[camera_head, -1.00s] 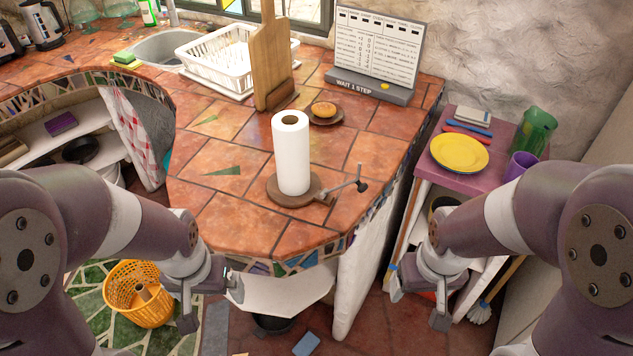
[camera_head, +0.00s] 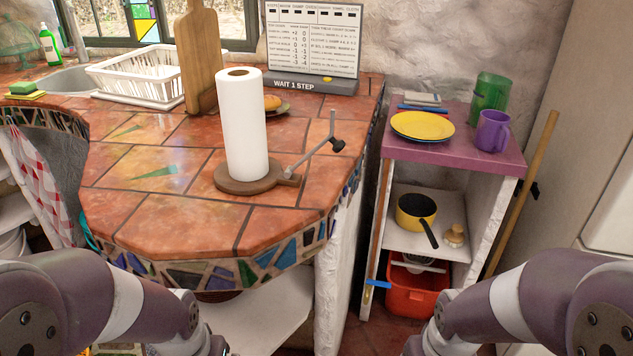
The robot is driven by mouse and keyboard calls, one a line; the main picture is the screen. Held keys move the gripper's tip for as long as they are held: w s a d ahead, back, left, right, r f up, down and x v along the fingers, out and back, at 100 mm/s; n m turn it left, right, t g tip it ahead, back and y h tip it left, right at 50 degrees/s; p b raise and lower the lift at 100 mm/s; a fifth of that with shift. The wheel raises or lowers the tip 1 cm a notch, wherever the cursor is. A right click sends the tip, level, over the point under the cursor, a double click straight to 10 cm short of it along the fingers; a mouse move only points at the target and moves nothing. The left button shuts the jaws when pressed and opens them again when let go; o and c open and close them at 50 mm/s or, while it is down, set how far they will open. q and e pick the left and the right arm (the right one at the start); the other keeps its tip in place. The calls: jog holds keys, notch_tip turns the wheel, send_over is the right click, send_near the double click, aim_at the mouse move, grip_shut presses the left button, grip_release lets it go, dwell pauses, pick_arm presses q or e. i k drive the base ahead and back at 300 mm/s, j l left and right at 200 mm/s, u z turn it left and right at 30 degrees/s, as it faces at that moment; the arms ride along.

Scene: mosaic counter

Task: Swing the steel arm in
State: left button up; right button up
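A white paper towel roll (camera_head: 245,125) stands upright on a round wooden base (camera_head: 236,187) near the counter's front right. The steel arm (camera_head: 311,158) is joined to the base's right side. It sticks out to the right, away from the roll, with an upright rod and a dark knob (camera_head: 338,145) at its outer end. A clear gap separates the rod from the roll. My two forearms come in low at the left and right. Both grippers' fingers are below the picture's bottom edge, well short of the steel arm.
A purple-topped shelf (camera_head: 462,153) with plates and a mug (camera_head: 492,131) is right of the counter. The tiles around the base are clear.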

aim_at(338, 145)
jog(key=i+l+z, duration=0.1)
jog(key=l, duration=0.35)
jog(key=i+l+z, duration=0.15)
jog(key=l, duration=0.3)
jog(key=l+z, duration=0.1)
jog(key=l, duration=0.35)
jog(key=i, duration=0.05)
